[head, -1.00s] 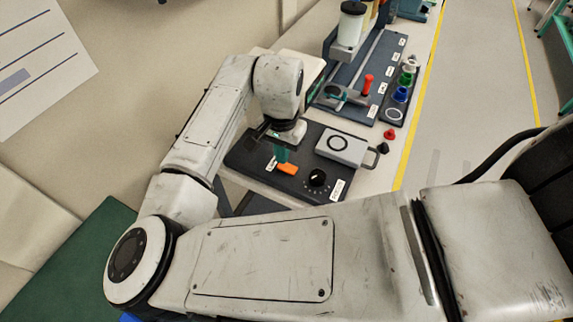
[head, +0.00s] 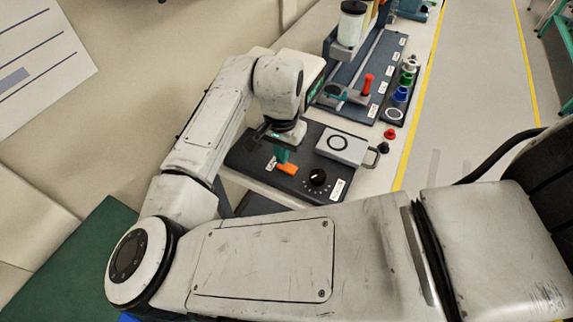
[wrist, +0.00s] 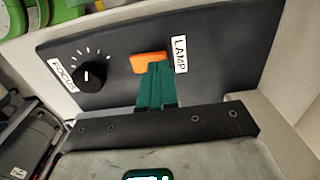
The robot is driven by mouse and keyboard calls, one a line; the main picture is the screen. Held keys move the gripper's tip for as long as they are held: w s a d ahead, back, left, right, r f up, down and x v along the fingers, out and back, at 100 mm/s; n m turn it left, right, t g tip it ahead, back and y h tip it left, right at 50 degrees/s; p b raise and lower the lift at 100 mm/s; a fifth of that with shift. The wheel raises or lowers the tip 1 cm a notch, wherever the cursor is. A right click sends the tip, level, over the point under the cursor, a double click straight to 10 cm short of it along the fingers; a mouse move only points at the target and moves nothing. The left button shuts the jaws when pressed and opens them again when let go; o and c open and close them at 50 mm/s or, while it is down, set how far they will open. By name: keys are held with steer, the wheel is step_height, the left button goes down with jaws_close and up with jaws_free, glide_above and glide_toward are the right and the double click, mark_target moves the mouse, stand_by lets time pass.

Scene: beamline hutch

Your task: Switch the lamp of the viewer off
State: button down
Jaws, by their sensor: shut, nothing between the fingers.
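The viewer is a dark panel box (head: 240,155) on the bench, with a grey lidded unit at its right end. Its lamp switch is an orange rocker (head: 288,168), which also shows in the wrist view (wrist: 147,62) beside the white LAMP label (wrist: 180,55). My gripper (head: 283,160) is shut and empty, its teal fingers pointing down at the switch. In the wrist view the fingertips (wrist: 158,68) overlap the lower right part of the orange rocker. I cannot tell whether they touch it. The fingers hide part of the rocker, and its on or off position is unclear.
A black focus knob (head: 317,177) stands on the panel near the switch. The grey unit (head: 342,146) with a ring mark is close on the right. Small red and black pieces (head: 389,134) lie beyond it. A rail with a red-handled part (head: 367,84) stands further back.

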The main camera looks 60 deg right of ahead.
steer(key=shift+f+b, duration=0.4)
steer(key=shift+f, duration=0.35)
stand_by(0.3)
step_height(320, 180, up, 7)
steer(key=p, duration=0.6)
steer(key=shift+r, duration=0.1)
steer(key=shift+s, duration=0.1)
stand_by(0.8)
